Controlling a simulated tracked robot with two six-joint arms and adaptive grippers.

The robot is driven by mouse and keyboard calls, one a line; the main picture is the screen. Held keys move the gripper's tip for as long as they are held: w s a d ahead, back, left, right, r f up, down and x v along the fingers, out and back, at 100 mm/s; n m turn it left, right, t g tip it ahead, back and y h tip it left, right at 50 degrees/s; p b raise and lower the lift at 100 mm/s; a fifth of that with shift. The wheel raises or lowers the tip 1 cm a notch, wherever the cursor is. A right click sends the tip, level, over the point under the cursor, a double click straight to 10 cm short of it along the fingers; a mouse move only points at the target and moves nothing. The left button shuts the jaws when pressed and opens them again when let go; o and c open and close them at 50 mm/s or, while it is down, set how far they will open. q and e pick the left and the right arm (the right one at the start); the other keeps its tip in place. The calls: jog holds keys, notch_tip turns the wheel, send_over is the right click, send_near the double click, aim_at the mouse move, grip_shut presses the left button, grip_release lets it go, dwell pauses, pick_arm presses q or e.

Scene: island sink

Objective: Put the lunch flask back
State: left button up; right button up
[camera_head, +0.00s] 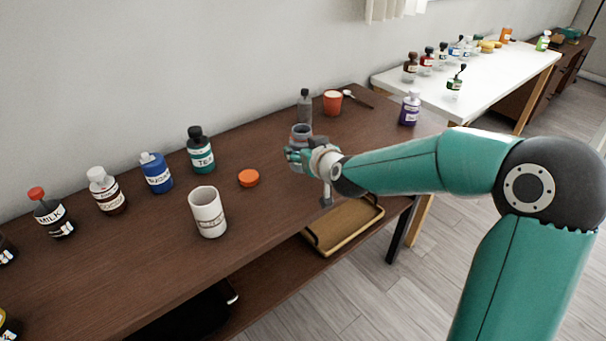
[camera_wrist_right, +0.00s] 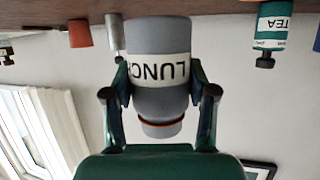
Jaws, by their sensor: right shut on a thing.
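The lunch flask is grey with a white band lettered LUNCH, seen upside down in the right wrist view (camera_wrist_right: 162,68). In the head view its grey top (camera_head: 300,131) shows above my right gripper (camera_head: 300,156). My right gripper is shut on the flask's sides, a finger on each side in the wrist view (camera_wrist_right: 160,95). The flask is upright at the brown table; I cannot tell whether its base touches. An orange lid (camera_head: 248,178) lies on the table to the left of it. My left gripper is not in view.
A grey bottle (camera_head: 305,108) and a red-orange cup (camera_head: 332,103) stand behind the flask. A white mug (camera_head: 208,212), a TEA bottle (camera_head: 201,152) and other bottles stand left. A purple bottle (camera_head: 410,108) stands right. A wooden tray (camera_head: 345,228) sits lower, below the table's front edge.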

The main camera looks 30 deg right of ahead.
jog(key=shift+f+b, duration=0.6)
jog(key=shift+f, duration=1.75)
jog(key=o, duration=1.4)
jog(key=shift+f, duration=0.1)
jog(key=shift+c, duration=0.2)
